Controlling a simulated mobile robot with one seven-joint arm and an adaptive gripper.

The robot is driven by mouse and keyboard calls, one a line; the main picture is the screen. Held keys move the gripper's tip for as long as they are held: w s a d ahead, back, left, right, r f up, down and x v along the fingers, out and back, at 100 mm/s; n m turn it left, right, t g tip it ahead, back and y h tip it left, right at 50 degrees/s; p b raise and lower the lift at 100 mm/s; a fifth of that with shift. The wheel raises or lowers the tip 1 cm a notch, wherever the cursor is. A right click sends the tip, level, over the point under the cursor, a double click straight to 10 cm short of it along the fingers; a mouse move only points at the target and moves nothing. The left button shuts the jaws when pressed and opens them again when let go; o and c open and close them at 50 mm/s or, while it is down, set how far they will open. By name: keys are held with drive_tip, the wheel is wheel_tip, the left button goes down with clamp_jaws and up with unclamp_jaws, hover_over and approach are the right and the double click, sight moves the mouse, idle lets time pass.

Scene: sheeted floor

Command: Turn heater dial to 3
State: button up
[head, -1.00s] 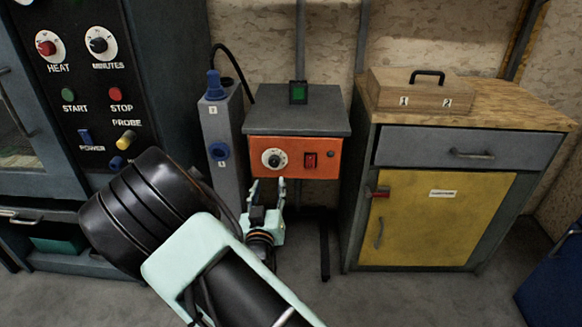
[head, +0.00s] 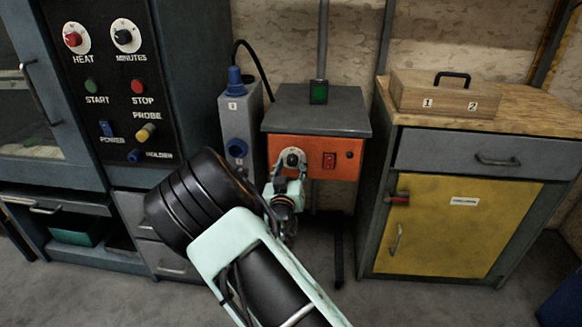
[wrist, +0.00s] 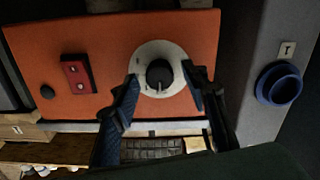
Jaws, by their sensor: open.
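The orange-fronted unit carries a black dial knob (wrist: 159,74) on a round white plate (wrist: 178,56). In the head view the dial plate (head: 293,159) is partly covered by my gripper (head: 291,167). In the wrist view my open gripper (wrist: 161,76) has one dark finger on either side of the knob, with visible room between each finger and the knob. I cannot tell whether the fingertips reach as deep as the knob. The dial's numbers and its setting are too small to read.
A red switch (head: 329,160) sits beside the dial on the same panel. A grey box with a blue round knob (head: 237,148) stands to the left. A wooden-topped cabinet with a yellow door (head: 455,225) stands to the right. A separate HEAT knob (head: 74,39) is on the far-left black panel.

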drive_tip(key=shift+c, duration=0.5)
clamp_jaws()
